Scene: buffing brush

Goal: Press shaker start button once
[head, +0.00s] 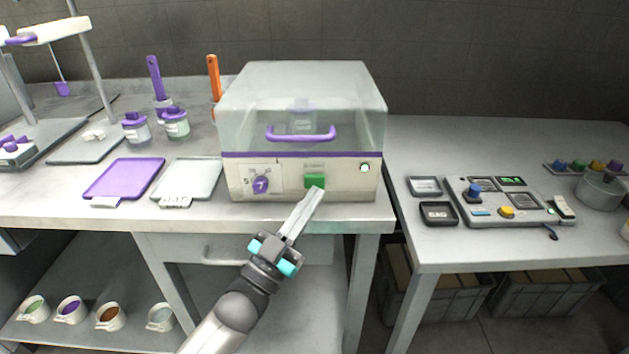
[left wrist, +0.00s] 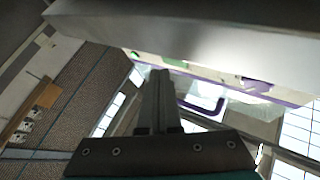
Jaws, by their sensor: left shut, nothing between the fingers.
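The shaker (head: 240,180) is a cream box with a clear closed lid and purple trim on the table. Its green start button (head: 315,180) is on the front panel, between a purple knob (head: 261,185) and a small round light (head: 365,168). My left gripper (head: 317,190) is shut and empty, its tips just below and in front of the green button. I cannot tell whether they touch it. My right gripper is not in view.
A purple tray (head: 124,178) and a pale tray (head: 188,178) lie left of the shaker, with lidded jars behind them. A control panel (head: 508,201) with coloured buttons sits on the right table. Cups stand on the lower shelf. The space before the shaker is free.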

